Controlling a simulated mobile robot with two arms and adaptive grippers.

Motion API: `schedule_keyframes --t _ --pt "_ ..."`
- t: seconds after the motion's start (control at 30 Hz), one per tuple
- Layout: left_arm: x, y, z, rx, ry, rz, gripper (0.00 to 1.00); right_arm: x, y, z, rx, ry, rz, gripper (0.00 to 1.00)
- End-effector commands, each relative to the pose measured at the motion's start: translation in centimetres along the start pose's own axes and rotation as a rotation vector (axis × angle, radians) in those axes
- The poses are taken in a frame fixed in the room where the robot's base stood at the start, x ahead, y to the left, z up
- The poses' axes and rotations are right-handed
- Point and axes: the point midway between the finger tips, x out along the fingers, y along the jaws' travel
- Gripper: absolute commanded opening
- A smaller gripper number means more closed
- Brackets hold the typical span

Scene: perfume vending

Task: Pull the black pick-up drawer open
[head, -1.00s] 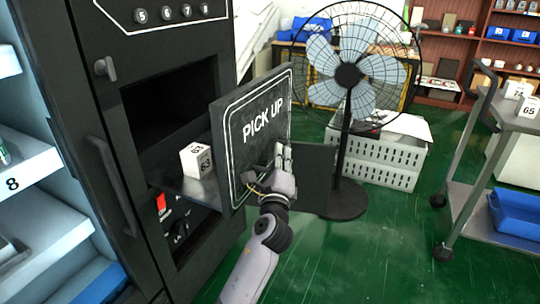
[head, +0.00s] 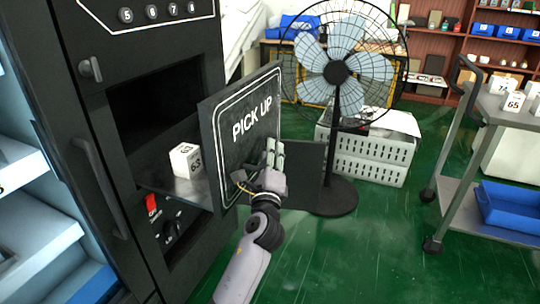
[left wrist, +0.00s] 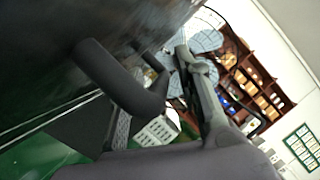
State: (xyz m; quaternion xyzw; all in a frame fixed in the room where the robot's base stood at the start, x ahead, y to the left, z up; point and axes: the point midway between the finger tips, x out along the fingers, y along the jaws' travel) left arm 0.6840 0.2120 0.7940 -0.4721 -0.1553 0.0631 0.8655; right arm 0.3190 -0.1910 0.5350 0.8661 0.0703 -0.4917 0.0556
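The black pick-up drawer (head: 231,130), with "PICK UP" on its front, stands pulled out from the dark machine in the head view. A white numbered box (head: 186,160) lies on the drawer floor behind the front. My left gripper (head: 262,168) is at the drawer front's right side, close by its dark handle (head: 238,178). In the left wrist view a dark curved bar, seemingly the handle (left wrist: 125,80), lies beside my left gripper's fingers. Whether they are closed on it is unclear. My right gripper is in neither view.
A standing fan (head: 338,72) and a white perforated crate (head: 372,158) are right of the drawer. A grey cart (head: 455,205) with numbered boxes and a blue bin (head: 508,208) stands far right. Green floor between them is clear.

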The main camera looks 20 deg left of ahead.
Motion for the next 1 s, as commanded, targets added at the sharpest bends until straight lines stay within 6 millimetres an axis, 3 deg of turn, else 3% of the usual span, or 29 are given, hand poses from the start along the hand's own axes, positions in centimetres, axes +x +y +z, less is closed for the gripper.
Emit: schedule_keyframes --t 0.17,0.6,0.8,1.0 --pt "-1.5 0.1 -0.1 0.001 0.001 0.001 0.32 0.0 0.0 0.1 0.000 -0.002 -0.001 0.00" --pt "-10.2 0.1 -0.1 -0.001 0.002 0.004 0.32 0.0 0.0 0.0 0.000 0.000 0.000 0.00" --pt "-11.9 0.1 -0.1 0.000 0.001 0.002 0.32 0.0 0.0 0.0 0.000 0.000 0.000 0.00" --pt "-12.0 0.0 0.0 0.000 0.000 0.001 0.32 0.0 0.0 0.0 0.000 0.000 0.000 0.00"
